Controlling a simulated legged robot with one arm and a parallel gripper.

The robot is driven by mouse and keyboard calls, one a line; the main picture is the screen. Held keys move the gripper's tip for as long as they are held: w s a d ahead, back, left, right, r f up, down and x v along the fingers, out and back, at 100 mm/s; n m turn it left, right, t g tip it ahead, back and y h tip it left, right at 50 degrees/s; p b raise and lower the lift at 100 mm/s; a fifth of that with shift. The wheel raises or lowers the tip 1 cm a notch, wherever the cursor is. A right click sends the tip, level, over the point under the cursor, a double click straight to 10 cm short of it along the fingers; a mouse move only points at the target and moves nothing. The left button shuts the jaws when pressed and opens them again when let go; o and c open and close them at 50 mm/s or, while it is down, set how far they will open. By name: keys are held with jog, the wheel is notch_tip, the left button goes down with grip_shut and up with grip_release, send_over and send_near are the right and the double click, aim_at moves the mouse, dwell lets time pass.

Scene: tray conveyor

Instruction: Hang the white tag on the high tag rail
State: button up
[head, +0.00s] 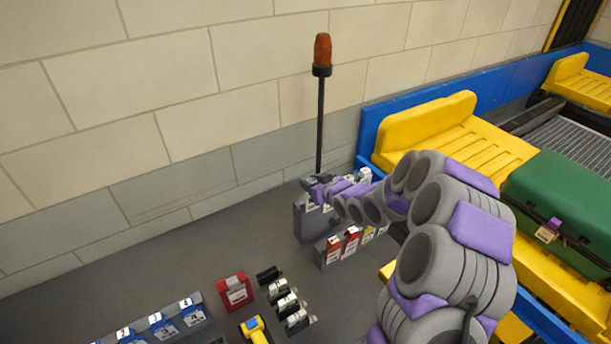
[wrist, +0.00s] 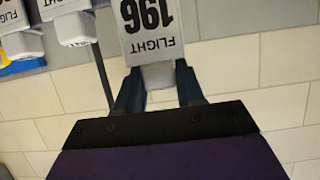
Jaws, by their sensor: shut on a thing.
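My gripper (wrist: 158,78) is shut on a white tag (wrist: 150,28), printed "FLIGHT 196" and upside down in the wrist view. The tag's plain white end is between the fingers, and its far end is cut off by the frame top. In the head view my gripper (head: 309,185) is at the upper row of the tag stand, in front of the pole. The high tag rail is mostly hidden there behind my arm; white tags (head: 364,175) show at its right end. I cannot tell whether the held tag touches the rail.
Other white tags (wrist: 64,8) are at the wrist view's upper left. A lower row holds coloured tags, including a red one (head: 351,236). An orange-topped pole (head: 320,120) rises behind. The yellow conveyor (head: 455,140) with a green case (head: 560,200) is right. Numbered blue holders (head: 160,325) stand lower left.

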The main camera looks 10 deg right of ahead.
jog(key=shift+w+a+f, duration=0.1)
jog(key=shift+w+a, duration=0.15)
jog(key=shift+w, duration=0.05)
jog(key=shift+s+d+f+b, duration=0.1)
jog(key=shift+d+f+b, duration=0.3)
jog(key=shift+d, duration=0.15)
jog(key=shift+f, duration=0.25)
jog(key=shift+f+b, duration=0.25)
jog(key=shift+b, duration=0.15)
jog(key=shift+f+b, duration=0.5)
jog(key=shift+f, duration=1.3)
jog(key=shift+a, duration=0.15)
